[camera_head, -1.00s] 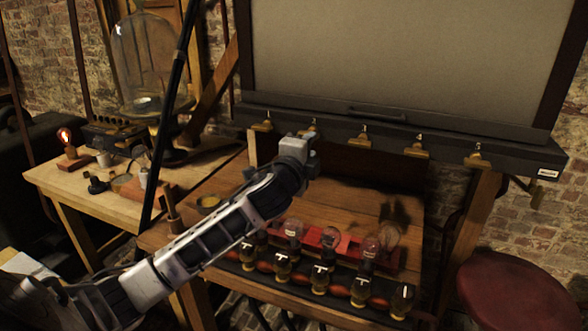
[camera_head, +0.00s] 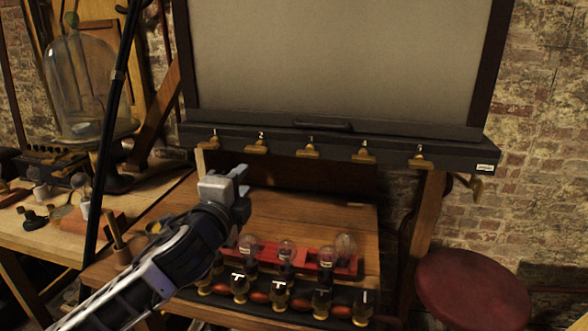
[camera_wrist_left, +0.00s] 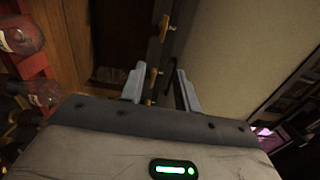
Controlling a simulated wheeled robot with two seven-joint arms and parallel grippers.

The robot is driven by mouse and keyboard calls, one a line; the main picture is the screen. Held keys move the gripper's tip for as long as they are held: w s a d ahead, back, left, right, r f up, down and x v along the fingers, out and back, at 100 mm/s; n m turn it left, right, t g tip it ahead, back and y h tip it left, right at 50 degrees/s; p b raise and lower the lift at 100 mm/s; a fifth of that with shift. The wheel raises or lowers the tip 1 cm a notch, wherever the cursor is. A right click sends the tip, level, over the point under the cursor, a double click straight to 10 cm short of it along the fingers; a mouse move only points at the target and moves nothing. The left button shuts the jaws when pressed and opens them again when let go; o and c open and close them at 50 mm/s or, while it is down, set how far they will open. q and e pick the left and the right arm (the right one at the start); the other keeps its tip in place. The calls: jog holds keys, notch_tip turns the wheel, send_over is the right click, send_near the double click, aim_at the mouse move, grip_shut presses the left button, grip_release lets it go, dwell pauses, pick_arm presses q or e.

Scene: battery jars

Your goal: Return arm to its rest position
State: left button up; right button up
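My left arm comes in from the lower left in the head view. Its gripper (camera_head: 244,183) is held above the wooden bench (camera_head: 335,216), below the dark shelf with hooks. In the left wrist view the two grey fingers of the left gripper (camera_wrist_left: 160,84) stand apart with nothing between them. My forearm hides part of the bench's left side. My right gripper is in neither current view.
The dark shelf (camera_head: 235,136) carries several numbered brass hooks under a large pale panel (camera_head: 335,60). A red stool (camera_head: 472,290) stands at right. A glass bell jar (camera_head: 82,88) stands at left.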

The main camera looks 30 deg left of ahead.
pick_arm(q)
jog(key=s+d+f+n+g, duration=0.3)
jog(key=s+f+n+g, duration=0.15)
jog(key=f, duration=0.65)
jog(key=s+d+f+n+g+h, duration=0.2)
jog(key=s+d+f+n+g, duration=0.4)
jog(key=s, duration=0.5)
jog(key=s+d+f+n+g+h, duration=0.3)
jog(key=s+d+f+g, duration=0.1)
jog(key=s+f, duration=0.6)
jog(key=w+d+f+t+h, duration=0.2)
jog(key=w+d+f+t, duration=0.3)
jog(key=f+t, duration=0.2)
jog(key=shift+w+f+m, duration=0.15)
jog(key=shift+w+m, duration=0.2)
jog(key=shift+w, duration=0.05)
